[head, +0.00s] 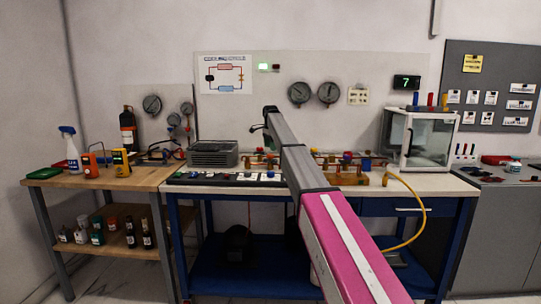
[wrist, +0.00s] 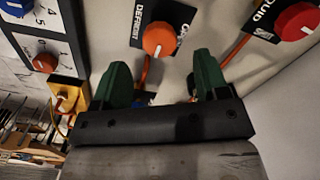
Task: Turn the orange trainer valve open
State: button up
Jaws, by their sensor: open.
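In the wrist view an orange round knob (wrist: 159,39) sits on a dark plate with white lettering, fixed to a pale panel. An orange strip runs down from it. My gripper (wrist: 162,72) has two green fingers spread apart with nothing between them. The orange knob lies just beyond the fingertips, about centred on the gap, and is not gripped. In the head view my arm reaches over the bench to the back wall, and I cannot make out the orange knob there.
In the wrist view a red knob (wrist: 298,21) is at upper right and another red knob (wrist: 45,62) at left. In the head view a workbench (head: 430,184) carries pipework, a grey finned unit (head: 213,153) and a glass-fronted cabinet (head: 425,138). Gauges (head: 300,93) hang behind.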

aim_at(270, 156)
jog(key=shift+f, duration=2.35)
jog(key=c, duration=0.9)
jog(key=shift+c, duration=0.2)
